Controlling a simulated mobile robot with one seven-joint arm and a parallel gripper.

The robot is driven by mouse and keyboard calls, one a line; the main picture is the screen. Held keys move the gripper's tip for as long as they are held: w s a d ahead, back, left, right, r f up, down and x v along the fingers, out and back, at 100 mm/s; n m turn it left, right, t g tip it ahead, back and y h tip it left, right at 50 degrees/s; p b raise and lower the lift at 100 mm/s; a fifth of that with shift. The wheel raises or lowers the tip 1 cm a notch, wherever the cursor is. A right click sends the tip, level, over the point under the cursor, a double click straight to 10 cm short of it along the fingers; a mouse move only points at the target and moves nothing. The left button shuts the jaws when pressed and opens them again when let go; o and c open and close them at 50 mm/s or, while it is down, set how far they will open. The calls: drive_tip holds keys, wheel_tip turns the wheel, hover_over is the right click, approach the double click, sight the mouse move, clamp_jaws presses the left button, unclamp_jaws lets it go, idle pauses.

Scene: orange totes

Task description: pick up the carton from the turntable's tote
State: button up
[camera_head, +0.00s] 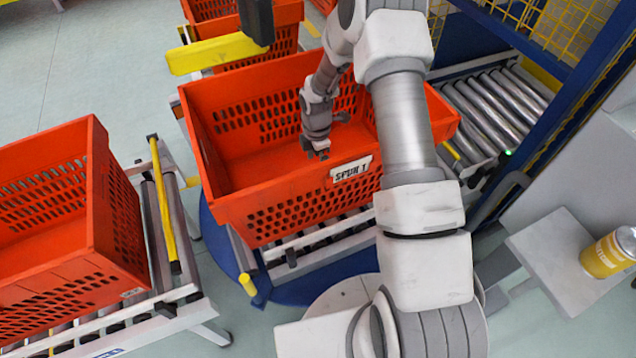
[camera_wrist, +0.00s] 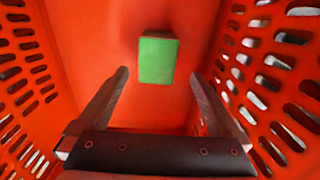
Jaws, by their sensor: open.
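The carton (camera_wrist: 158,60) is a small green box in the wrist view. It rests on the floor of the orange tote, between and beyond my fingertips. My gripper (camera_wrist: 158,80) is open, with one finger on each side of the view and nothing between them. In the head view my gripper (camera_head: 318,152) reaches down into the turntable's tote (camera_head: 285,205), near its front wall with the white label. The carton does not show in the head view.
Another orange tote (camera_head: 60,270) stands on a roller conveyor at the left. More orange totes (camera_head: 250,50) are behind. A yellow bar (camera_head: 215,53) crosses near the back. A blue frame and empty rollers (camera_head: 500,105) are at the right.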

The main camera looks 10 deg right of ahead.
drive_tip(key=f, duration=0.3)
drive_tip(key=f+b, duration=0.1)
drive_tip(key=f, duration=0.1)
drive_tip(key=f+b, duration=0.1)
drive_tip(key=f, duration=0.2)
drive_tip(key=shift+w+d+f, duration=0.25)
drive_tip(key=shift+w+f, duration=0.05)
drive_tip(key=shift+r, duration=0.1)
clamp_jaws()
